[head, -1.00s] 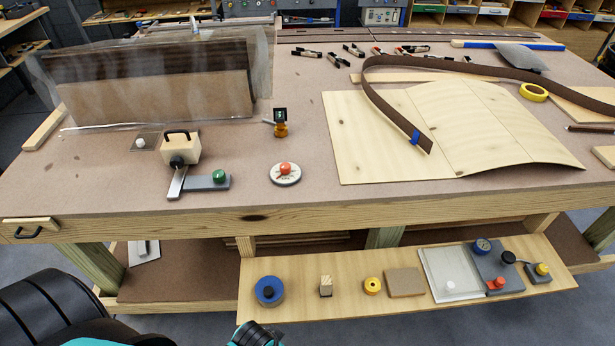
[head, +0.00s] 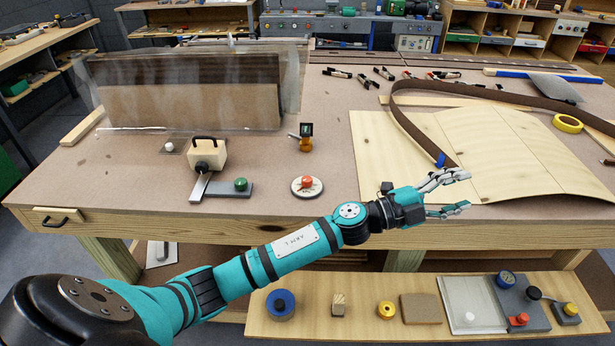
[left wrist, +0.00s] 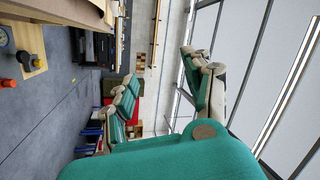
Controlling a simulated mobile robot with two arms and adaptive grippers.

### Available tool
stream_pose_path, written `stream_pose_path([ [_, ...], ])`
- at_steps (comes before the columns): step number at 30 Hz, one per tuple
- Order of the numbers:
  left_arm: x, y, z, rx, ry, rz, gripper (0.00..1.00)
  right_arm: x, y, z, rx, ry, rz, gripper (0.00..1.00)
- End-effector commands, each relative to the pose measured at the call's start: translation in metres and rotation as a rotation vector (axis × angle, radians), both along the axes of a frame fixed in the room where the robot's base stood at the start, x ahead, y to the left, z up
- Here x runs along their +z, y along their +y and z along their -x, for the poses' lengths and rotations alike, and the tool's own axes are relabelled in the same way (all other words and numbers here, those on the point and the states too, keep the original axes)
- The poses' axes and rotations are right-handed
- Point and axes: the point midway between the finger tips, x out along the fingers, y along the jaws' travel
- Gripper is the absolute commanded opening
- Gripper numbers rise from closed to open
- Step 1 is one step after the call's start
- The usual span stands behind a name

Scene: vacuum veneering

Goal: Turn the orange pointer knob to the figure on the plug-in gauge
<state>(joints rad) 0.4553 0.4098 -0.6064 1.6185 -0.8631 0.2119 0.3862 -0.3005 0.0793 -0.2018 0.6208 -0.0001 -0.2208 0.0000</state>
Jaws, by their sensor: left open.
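The orange pointer knob (head: 307,182) sits on a round pale dial (head: 300,192) near the front of the bench; its pointer direction is too small to tell. The plug-in gauge (head: 306,130), with a small dark screen on an orange-yellow base, stands behind it. Its screen shows a greenish mark that I cannot read. My left gripper (head: 462,192) is open and empty, right of the dial and above the bench's front edge, pointing right. Its spread fingers also show in the left wrist view (left wrist: 158,65). My right gripper is not in view.
A bagged dark panel (head: 185,95) stands at the back left. A cream block with handle (head: 207,155) and a green knob (head: 241,184) sit left of the dial. Veneer sheets (head: 500,150) cover the right. A lower shelf (head: 360,320) holds several small parts.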

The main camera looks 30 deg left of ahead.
Motion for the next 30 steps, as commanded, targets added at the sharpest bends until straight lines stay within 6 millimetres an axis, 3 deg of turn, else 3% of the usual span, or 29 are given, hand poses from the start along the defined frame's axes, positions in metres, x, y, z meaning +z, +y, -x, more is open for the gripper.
stream_pose_path([
  [1, 0.011, -0.011, -0.003, -0.113, -0.081, -0.126, 0.51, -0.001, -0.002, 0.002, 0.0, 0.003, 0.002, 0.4],
  [4, 0.006, -0.019, 0.0, -0.326, -0.16, -0.398, 0.51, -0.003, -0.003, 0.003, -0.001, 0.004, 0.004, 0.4],
  [5, 0.002, -0.015, -0.001, -0.382, -0.167, -0.487, 0.51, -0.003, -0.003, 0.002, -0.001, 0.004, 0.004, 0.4],
  [8, -0.015, 0.023, -0.008, -0.527, -0.125, -0.801, 0.51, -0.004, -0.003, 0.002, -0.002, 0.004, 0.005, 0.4],
  [11, -0.02, 0.095, -0.02, -0.601, 0.018, -1.114, 0.51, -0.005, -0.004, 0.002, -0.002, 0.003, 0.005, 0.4],
  [15, 0.004, 0.216, -0.021, -0.589, 0.329, -1.446, 0.51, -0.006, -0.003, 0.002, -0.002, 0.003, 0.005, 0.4],
  [18, 0.031, 0.283, -0.009, -0.542, 0.542, -1.572, 0.51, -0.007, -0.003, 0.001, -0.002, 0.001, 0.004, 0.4],
  [21, 0.051, 0.322, 0.004, -0.504, 0.683, -1.626, 0.51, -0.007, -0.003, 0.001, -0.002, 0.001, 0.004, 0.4],
  [25, 0.06, 0.341, 0.012, -0.485, 0.76, -1.65, 0.51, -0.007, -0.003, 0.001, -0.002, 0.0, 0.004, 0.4],
  [30, 0.041, 0.341, 0.013, -0.489, 0.767, -1.652, 0.51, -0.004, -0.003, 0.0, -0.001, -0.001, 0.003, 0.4],
])
